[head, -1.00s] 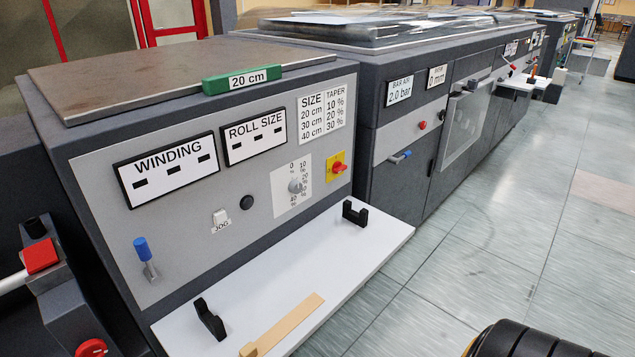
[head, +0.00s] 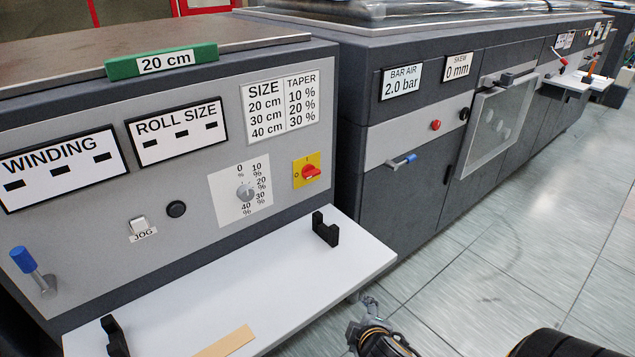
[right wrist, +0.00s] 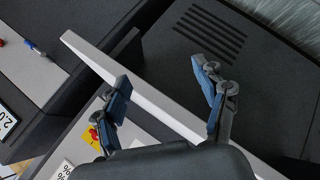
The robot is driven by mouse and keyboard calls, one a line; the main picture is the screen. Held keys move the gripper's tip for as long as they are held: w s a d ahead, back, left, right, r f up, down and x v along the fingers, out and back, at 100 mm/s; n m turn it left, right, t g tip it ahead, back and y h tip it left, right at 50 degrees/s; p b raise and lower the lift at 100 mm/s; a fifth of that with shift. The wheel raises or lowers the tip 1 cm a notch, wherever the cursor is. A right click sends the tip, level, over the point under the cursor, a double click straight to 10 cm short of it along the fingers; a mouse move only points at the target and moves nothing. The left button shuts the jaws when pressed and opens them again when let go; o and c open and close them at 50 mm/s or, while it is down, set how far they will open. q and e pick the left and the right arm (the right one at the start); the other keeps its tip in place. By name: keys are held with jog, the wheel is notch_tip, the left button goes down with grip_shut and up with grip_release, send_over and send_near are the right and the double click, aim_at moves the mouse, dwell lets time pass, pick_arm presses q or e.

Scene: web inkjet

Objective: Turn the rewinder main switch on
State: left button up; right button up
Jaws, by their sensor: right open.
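The rewinder main switch is a red rotary knob on a yellow plate (head: 307,171), at the right end of the grey rewinder panel in the head view. Its handle lies roughly sideways, with a mark at the plate's left. Part of the yellow plate shows behind a finger in the right wrist view (right wrist: 94,132). My right gripper (head: 364,318) is low in the head view, beyond the white shelf's right end and below the switch, apart from it. In the right wrist view its fingers (right wrist: 162,76) are spread and empty. My left gripper is out of view.
The white shelf (head: 290,262) juts out below the panel, with black brackets (head: 325,230) and a tan strip (head: 228,342). A taper dial (head: 245,193) sits left of the switch. A blue-tipped lever (head: 402,160) projects from the neighbouring machine. The floor at right is clear.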

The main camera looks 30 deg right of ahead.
jog(key=w+d+r+n+t, duration=0.2)
jog(key=w+r+n, duration=0.1)
jog(key=w+d+r+n+t+h, duration=0.1)
jog(key=w+d+r+n+t, duration=0.1)
jog(key=w+d+r+n, duration=0.1)
jog(key=w+d+r+n+t, duration=0.2)
jog(key=w+r+n, duration=0.1)
jog(key=r, duration=0.1)
jog(key=shift+d+r, duration=0.25)
jog(key=shift+d, duration=0.1)
jog(key=w+d+r+n+t+y, duration=0.1)
jog(key=w+r+n+t+y, duration=0.15)
jog(key=w+r+n, duration=0.4)
jog(key=n+y+p, duration=0.1)
jog(key=n+y, duration=0.4)
jog(key=n, duration=0.9)
send_near(311, 173)
jog(key=w+f, duration=0.2)
jog(key=w, duration=0.6)
jog(key=shift+s+a+r+t, duration=0.1)
jog(key=shift+a+t, duration=0.05)
jog(key=shift+t, duration=0.3)
jog(key=shift+h, duration=0.25)
jog(key=c, duration=1.2)
